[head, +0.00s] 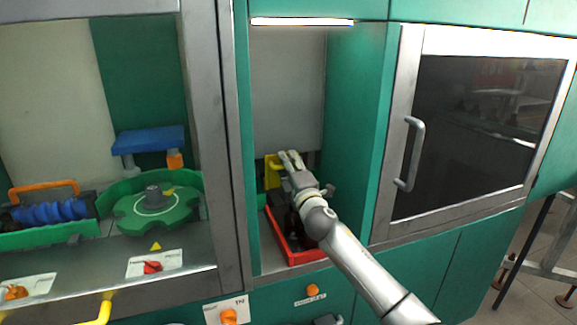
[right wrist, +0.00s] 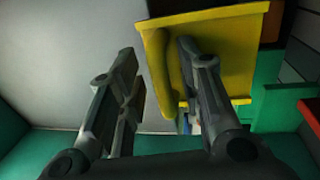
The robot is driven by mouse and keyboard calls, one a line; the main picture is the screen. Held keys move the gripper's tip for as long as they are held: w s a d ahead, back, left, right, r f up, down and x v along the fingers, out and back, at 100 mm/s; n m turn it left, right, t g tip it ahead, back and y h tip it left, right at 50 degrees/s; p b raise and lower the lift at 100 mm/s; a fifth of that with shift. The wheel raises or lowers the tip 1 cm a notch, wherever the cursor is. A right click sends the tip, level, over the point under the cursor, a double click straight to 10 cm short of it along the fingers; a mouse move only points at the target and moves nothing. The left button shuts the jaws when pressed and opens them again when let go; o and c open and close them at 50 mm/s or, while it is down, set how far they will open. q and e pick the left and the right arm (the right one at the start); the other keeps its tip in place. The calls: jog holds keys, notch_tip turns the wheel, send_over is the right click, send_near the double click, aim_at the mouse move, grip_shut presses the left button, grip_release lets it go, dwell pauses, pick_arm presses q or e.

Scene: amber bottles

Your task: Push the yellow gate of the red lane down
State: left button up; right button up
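The yellow gate (head: 271,172) stands at the back of the red lane (head: 277,237) in the narrow middle bay. My right gripper (head: 290,157) is at the gate, just to its right in the head view, with the arm reaching in from the lower right. In the right wrist view, the two fingers of this gripper (right wrist: 158,56) are spread apart. The gate (right wrist: 228,50) fills the upper middle, and its upright yellow bar (right wrist: 157,72) shows between the fingers. The right finger overlaps the gate's plate; I cannot tell whether it touches. My arm hides part of the lane. My left gripper is out of view.
Green bay walls (head: 352,130) and a grey post (head: 232,150) flank the narrow bay. To the right is a dark-windowed door with a grey handle (head: 411,153). To the left are a green wheel (head: 157,208) and a blue roller (head: 50,212).

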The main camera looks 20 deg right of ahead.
notch_tip(320, 180, up, 10)
jog(key=shift+d+r, duration=0.1)
dwell(0.4)
jog(key=shift+s+f, duration=0.25)
jog(key=shift+s, duration=0.15)
jog(key=s+f+p, duration=0.1)
jog(key=s+f, duration=0.1)
jog(key=s, duration=0.9)
jog(key=shift+s, duration=0.25)
dwell(0.4)
jog(key=shift+d, duration=0.1)
